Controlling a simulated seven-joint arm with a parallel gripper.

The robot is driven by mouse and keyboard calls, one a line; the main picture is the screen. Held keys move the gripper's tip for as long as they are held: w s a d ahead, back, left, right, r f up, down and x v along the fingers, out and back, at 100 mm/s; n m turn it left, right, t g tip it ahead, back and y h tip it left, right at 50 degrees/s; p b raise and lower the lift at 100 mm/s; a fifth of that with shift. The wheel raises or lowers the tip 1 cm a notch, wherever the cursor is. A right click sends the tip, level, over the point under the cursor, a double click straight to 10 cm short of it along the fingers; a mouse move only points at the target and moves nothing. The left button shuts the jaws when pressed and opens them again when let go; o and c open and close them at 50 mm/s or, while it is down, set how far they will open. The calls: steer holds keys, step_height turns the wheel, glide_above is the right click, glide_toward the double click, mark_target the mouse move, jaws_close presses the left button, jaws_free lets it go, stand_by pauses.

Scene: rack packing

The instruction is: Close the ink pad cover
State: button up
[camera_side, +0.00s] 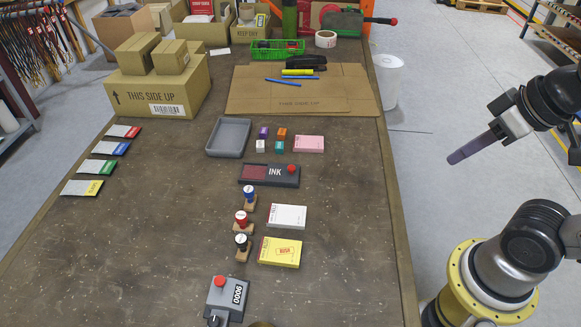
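The ink pad (246,182) lies on the table near its middle, a dark, flat, oblong case. A dark red pad surface shows on its left part. The right part is a black cover (275,172) marked INK with a red knob (291,169) at its right end, so the cover lies over only part of the pad. My gripper (454,158) is in the air at the right, beyond the table's right edge and well apart from the ink pad. Its fingers point down and left and overlap in this view, so their opening cannot be told.
A grey tray (243,151), small coloured blocks and a pink box (309,143) stand behind the ink pad. Several stamps, a white box (287,216) and a yellow box (280,251) stand in front. The table (345,200) is clear right of the ink pad.

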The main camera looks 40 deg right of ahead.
steer(key=a+r+m+y, duration=0.1)
steer(key=w+a+r+g, duration=0.1)
steer(key=a, duration=0.1)
steer(key=w+a+r+m+y, duration=0.1)
steer(key=shift+a+m+y, duration=0.25)
steer(key=shift+m+y, duration=0.05)
jaws_close()
steer(key=w+a+f+m+g+y, duration=0.15)
steer(key=w+m+g+y, duration=0.45)
steer(key=w, duration=1.3)
steer(key=w+d+f+m+t+y, duration=0.3)
steer(key=w+d+f+m+y, duration=0.15)
steer(key=w+f+m, duration=0.2)
steer(key=w+d+f+m+t+y, duration=0.1)
steer(key=w+d+f+m, duration=0.1)
steer(key=d+f, duration=0.3)
steer(key=w+d+f+m+t, duration=0.2)
steer(key=d+f, duration=0.1)
steer(key=f, duration=0.5)
steer(key=m, duration=0.2)
glide_toward(283, 170)
steer(key=shift+t, duration=0.3)
steer(key=a, duration=0.2)
steer(key=s+a, duration=0.1)
steer(key=a, duration=0.1)
steer(key=shift+a, duration=0.15)
steer(key=shift+w, duration=0.1)
